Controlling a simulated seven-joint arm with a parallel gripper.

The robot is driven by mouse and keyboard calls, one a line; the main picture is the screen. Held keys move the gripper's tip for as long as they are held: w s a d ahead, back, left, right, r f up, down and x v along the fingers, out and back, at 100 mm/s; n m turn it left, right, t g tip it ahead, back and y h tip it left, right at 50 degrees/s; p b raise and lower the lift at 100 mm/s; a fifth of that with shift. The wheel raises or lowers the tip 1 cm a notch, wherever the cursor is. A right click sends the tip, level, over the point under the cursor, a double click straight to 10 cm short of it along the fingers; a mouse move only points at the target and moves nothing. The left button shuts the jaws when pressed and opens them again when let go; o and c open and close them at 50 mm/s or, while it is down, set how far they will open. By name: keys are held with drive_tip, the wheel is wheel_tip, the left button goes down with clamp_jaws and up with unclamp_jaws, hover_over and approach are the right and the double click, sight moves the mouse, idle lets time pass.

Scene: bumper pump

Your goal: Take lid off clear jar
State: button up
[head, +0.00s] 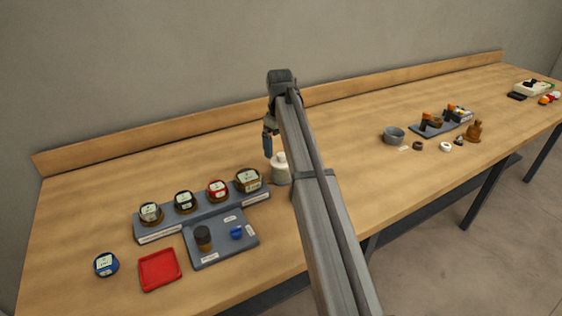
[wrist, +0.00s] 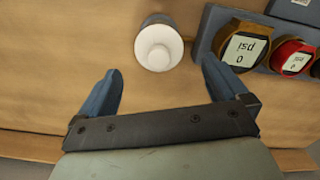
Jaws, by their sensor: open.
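A pale, whitish container (head: 281,168) with a narrower top stands on the table just right of the gauge rack. In the wrist view its round white top (wrist: 159,46) shows from above, just ahead of the gap between my fingers. My gripper (head: 268,148) is open and empty, pointing down behind this container and slightly left of it; the wrist view shows its two blue fingers (wrist: 161,68) wide apart. A small brownish jar with a dark lid (head: 203,238) stands upright on the grey tray (head: 213,256). I cannot tell which of these is the clear jar.
A grey rack (head: 160,233) holds several round gauges, close to the right finger in the wrist view. A blue item (head: 237,232) is on the grey tray. A red tray (head: 160,270) and a blue gauge (head: 106,264) lie at front left. A grey bowl (head: 393,134) stands farther right.

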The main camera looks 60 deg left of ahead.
sight(281, 154)
drive_tip(key=shift+w+f, duration=0.1)
drive_tip(key=shift+f, duration=2.45)
drive_tip(key=c, duration=1.1)
